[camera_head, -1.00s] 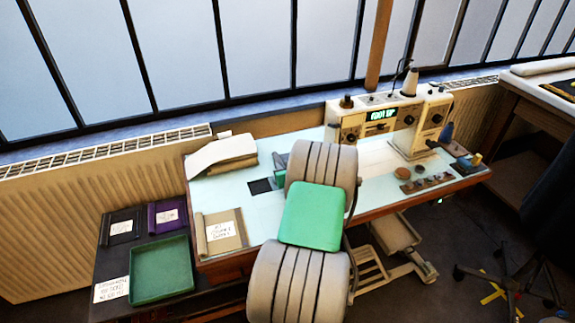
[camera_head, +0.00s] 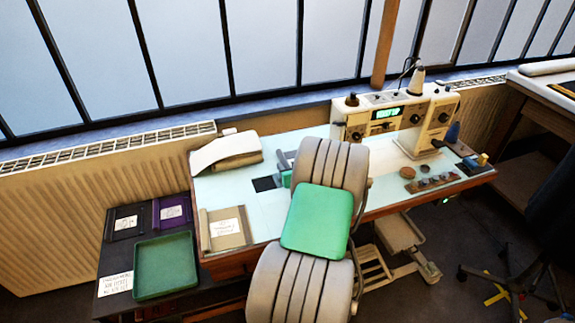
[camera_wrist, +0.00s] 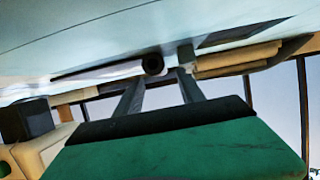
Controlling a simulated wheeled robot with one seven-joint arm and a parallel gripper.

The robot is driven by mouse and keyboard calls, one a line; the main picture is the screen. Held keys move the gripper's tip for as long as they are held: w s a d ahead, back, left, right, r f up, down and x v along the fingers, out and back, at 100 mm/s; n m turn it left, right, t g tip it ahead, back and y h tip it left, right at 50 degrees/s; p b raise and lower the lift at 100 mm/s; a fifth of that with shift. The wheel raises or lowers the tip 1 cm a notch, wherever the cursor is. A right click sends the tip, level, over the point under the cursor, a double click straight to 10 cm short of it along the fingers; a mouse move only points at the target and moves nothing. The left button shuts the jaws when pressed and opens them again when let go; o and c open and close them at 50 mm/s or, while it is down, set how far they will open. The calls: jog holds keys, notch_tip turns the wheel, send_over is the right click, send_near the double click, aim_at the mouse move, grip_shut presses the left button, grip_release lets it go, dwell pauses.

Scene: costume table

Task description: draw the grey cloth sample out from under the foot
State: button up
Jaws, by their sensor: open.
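The cream sewing machine (camera_head: 442,128) stands at the back right of the pale table, with a lit green display (camera_head: 387,112) whose text ends in "UP". I cannot make out its foot or a grey cloth sample under it; my arm covers part of the table in front. My gripper (camera_head: 284,160) shows partly, left of my arm and low over the table, well left of the machine. A cream machine corner with a dark knob (camera_wrist: 25,120) shows at left there.
A folded cream cloth (camera_head: 226,152), a dark square (camera_head: 267,184) and a labelled beige folder (camera_head: 225,228) lie on the table's left. A green tray (camera_head: 165,266) sits on a low dark stand. Small discs and a block row (camera_head: 432,183) lie front right. The window is behind.

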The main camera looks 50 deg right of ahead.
jog(key=v, duration=0.5)
jog(key=shift+d, duration=0.1)
jog(key=shift+s+a, duration=0.25)
